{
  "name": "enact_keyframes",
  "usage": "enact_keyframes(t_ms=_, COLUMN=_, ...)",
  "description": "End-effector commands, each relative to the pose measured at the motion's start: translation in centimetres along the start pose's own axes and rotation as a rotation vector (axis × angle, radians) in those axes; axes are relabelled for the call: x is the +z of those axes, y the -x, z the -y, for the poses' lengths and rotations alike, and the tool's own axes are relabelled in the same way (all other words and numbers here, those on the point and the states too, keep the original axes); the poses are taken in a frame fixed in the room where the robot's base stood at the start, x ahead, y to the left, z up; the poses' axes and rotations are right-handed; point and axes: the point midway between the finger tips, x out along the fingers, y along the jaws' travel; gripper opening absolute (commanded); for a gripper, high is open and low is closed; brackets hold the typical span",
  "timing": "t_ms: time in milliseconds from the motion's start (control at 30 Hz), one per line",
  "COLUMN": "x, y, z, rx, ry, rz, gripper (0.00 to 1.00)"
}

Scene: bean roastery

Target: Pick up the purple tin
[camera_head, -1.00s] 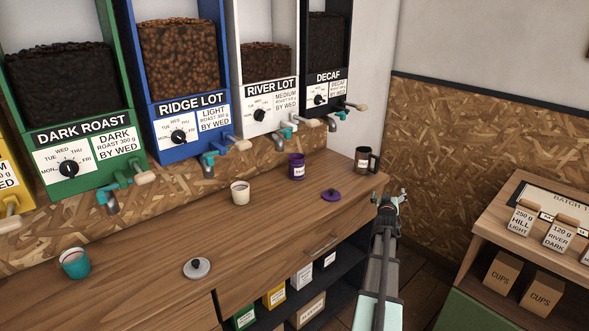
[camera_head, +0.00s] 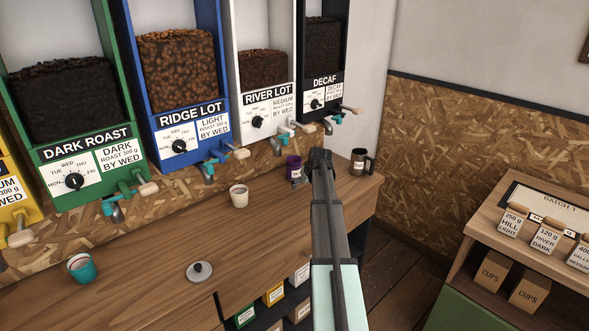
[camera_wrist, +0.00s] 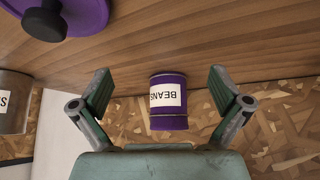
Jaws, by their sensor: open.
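The purple tin (camera_head: 293,168) stands upright on the wooden counter (camera_head: 140,250), below the RIVER LOT dispenser, partly hidden by my arm in the head view. In the wrist view the purple tin (camera_wrist: 168,101) shows a white BEANS label and sits centred between my fingers, slightly beyond them. My gripper (camera_wrist: 168,92) is open and empty, with one finger on each side of the tin. In the head view my gripper (camera_head: 319,160) is just right of the tin.
A purple lid (camera_wrist: 75,15) lies on the counter near my gripper. Dispenser taps (camera_head: 290,130) hang above the counter's back.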

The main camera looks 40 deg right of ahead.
Motion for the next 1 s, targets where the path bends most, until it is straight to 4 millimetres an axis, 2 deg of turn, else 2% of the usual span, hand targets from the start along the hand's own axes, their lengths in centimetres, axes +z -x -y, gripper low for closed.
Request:
enact_keyframes(t_ms=133, x=-0.9, y=-0.2, z=1.1, rx=-0.025, ry=0.013, rz=0.025, gripper=1.00)
enact_keyframes(t_ms=500, x=-5.6, y=-3.3, z=1.0, rx=-0.021, ry=0.012, rz=0.023, gripper=1.00)
enact_keyframes(t_ms=767, x=-6.6, y=-4.2, z=1.1, rx=-0.021, ry=0.011, rz=0.023, gripper=1.00)
enact_keyframes(t_ms=1000, x=-9.6, y=-5.9, z=1.1, rx=-0.021, ry=0.011, rz=0.022, gripper=1.00)
